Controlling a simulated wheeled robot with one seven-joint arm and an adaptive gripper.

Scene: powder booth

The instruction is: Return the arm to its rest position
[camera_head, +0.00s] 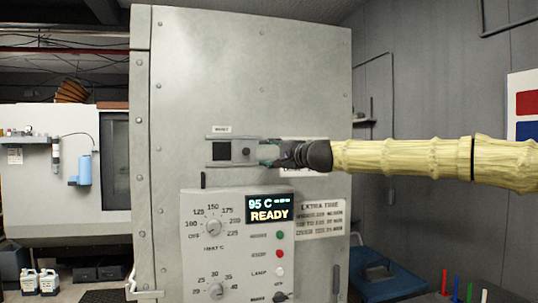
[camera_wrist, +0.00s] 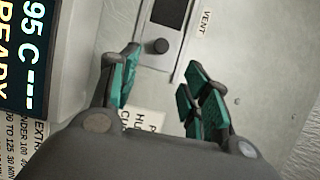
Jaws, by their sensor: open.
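My arm reaches in from the right in the head view, in a pale yellow ribbed sleeve. My gripper (camera_head: 268,154) is at its end, close to the grey cabinet front and just right of the vent slide's dark knob (camera_head: 246,151). In the wrist view my gripper (camera_wrist: 163,82) is open, its green-padded fingers spread with nothing between them. The vent slide's knob (camera_wrist: 159,46) shows ahead of the fingers, apart from them. The vent slide (camera_head: 219,151) has a dark opening left of the knob. Part of the label behind my gripper is hidden.
The grey cabinet (camera_head: 240,75) fills the middle. Its control panel (camera_head: 238,225), with dials and a display (camera_head: 268,209) reading 95 C READY, lies below my gripper. A blue seat-like object (camera_head: 388,280) and several coloured upright sticks (camera_head: 456,288) stand lower right.

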